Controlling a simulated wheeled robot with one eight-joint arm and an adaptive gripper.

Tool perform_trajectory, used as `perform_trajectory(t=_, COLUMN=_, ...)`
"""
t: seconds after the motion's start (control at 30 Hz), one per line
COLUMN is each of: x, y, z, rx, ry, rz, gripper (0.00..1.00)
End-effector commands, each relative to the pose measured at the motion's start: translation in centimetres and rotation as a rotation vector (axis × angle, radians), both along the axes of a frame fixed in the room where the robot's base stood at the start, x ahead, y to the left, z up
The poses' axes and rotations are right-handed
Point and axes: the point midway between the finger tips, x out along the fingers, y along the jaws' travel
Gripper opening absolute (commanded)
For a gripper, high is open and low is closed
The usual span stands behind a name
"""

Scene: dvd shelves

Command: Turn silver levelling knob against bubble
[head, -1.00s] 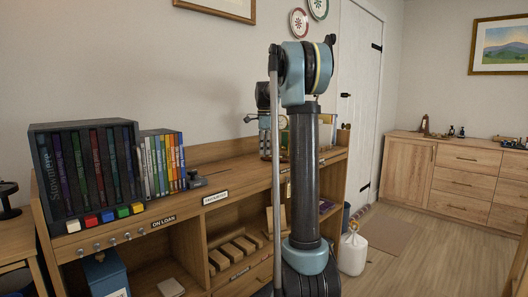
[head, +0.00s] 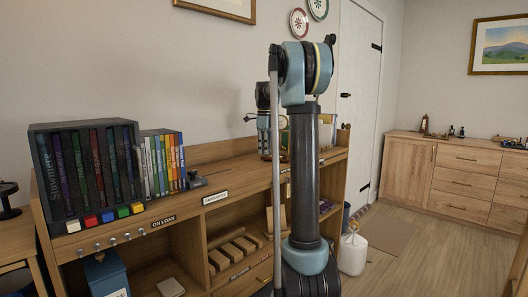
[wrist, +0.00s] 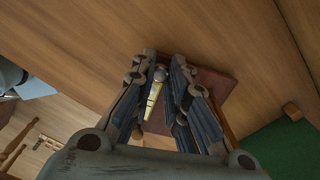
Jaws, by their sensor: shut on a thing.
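In the wrist view, the silver levelling knob (wrist: 160,73) is a small round grey piece between the fingertips of my gripper (wrist: 161,66). My gripper is shut on it. A narrow pale-yellow strip (wrist: 153,95), which looks like the level vial, lies just below the knob in the picture, between the fingers. The bubble is too small to make out. A dark red-brown base (wrist: 213,85) shows beyond the right finger. In the head view, my arm hides most of the knob area, and the fingertips cannot be made out.
A wooden shelf unit (head: 236,174) carries a dark box of DVDs (head: 60,205) and a row of coloured cases at left. In the wrist view, a green surface (wrist: 285,150) lies at lower right. The wooden top (wrist: 230,30) above the fingers is largely clear.

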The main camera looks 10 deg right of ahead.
Motion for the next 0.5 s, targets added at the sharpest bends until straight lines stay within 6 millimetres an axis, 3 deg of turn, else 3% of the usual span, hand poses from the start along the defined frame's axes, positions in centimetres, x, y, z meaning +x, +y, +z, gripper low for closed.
perform_trajectory(t=0.17, x=0.01, y=-0.04, z=0.02, rx=-0.001, ry=0.0, rz=0.0, gripper=0.0)
perform_trajectory(t=0.2, x=0.01, y=-0.04, z=0.02, rx=-0.001, ry=0.0, rz=0.0, gripper=0.23)
perform_trajectory(t=0.27, x=0.01, y=-0.04, z=0.01, rx=0.0, ry=0.0, rz=0.0, gripper=0.36)
perform_trajectory(t=0.5, x=0.0, y=0.0, z=0.0, rx=0.0, ry=0.0, rz=0.001, gripper=0.36)
